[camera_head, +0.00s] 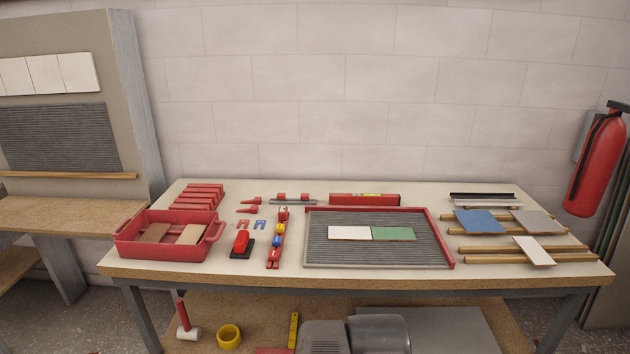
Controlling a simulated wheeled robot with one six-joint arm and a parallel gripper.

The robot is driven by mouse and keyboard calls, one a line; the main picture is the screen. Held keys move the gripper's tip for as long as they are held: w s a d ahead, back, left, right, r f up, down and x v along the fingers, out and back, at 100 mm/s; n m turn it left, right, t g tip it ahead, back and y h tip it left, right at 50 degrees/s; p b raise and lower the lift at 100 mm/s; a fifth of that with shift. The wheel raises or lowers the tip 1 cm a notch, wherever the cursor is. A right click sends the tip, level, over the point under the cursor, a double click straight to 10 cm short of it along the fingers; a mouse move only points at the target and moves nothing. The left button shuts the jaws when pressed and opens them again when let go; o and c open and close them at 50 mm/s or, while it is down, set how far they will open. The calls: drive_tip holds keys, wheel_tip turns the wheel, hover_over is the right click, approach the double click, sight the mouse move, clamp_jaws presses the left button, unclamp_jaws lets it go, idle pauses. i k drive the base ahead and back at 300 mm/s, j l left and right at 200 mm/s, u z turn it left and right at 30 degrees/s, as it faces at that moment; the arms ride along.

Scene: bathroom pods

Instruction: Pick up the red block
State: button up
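A red block-like piece (241,240) sits on a flat black base on the left half of the workbench, just right of the red tray. It stands upright and uncovered. Other red pieces are also in view: a stack of red bars (198,196) at the back left and a long red box-shaped level (364,199) at the back middle. I cannot tell for certain which one the task calls the red block. My gripper is not seen in this view.
The workbench (480,276) holds a red tray (165,250) with tiles, a red-edged ribbed board (380,257) with white and green tiles, and wooden rails with tiles at right. A narrow red multi-coloured tool (276,245) lies close right of the black-based piece.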

sight(243, 246)
drive_tip(key=i+j+u, duration=0.25)
drive_tip(key=i+j, duration=0.15)
drive_tip(key=j, duration=0.25)
drive_tip(key=i+j+u, duration=0.3)
drive_tip(key=i+j, duration=0.2)
